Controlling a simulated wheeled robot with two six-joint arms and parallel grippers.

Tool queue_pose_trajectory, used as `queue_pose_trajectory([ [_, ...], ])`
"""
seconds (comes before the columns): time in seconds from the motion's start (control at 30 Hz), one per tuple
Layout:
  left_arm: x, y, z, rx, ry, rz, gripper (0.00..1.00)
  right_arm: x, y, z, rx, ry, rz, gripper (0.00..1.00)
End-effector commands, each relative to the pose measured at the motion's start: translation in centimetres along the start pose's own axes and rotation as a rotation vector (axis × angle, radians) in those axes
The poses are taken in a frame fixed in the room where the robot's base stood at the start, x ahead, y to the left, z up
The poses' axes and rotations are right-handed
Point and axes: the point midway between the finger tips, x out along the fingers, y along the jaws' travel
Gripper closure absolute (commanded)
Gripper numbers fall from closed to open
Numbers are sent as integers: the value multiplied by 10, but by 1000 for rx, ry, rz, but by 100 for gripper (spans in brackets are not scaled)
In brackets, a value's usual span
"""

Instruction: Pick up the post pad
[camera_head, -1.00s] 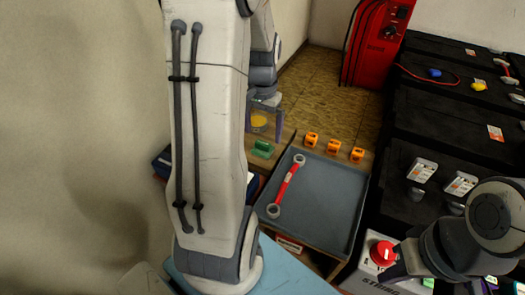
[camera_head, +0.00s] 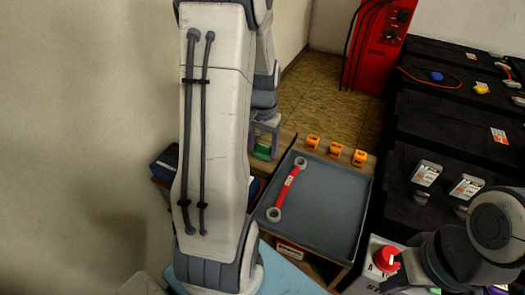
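I take the small green block (camera_head: 262,153) on the wooden surface left of the grey tray to be the post pad; I cannot confirm this. My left gripper (camera_head: 264,142) points down at it in the head view. Its two fingers stand apart, with the green block showing between them. Whether they touch it is not clear, and the gripper partly hides the block. My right gripper (camera_head: 398,268) is low at the right, near a red knob. Its fingertips are too hidden to tell their state.
The grey tray (camera_head: 325,208) holds a red bar with grey ring ends (camera_head: 287,189). A box with a red knob (camera_head: 386,258) stands in front. Black battery cases (camera_head: 450,125) fill the right. A red charger (camera_head: 376,50) stands behind.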

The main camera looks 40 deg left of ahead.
Motion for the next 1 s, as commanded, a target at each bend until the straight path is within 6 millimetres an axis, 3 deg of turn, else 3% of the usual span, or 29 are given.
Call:
queue_pose_trajectory([
  [0.37, -8, 0, 0, 0, 2, 0, 82, -3, 0, 0, 0, 0, 0, 100],
  [0.6, -45, 0, -1, 0, 5, -1, 82, -17, -1, -1, 0, 0, 0, 100],
  [1.0, -95, 88, -8, 8, 3, 0, 82, -33, -2, -2, 0, 0, 0, 100],
])
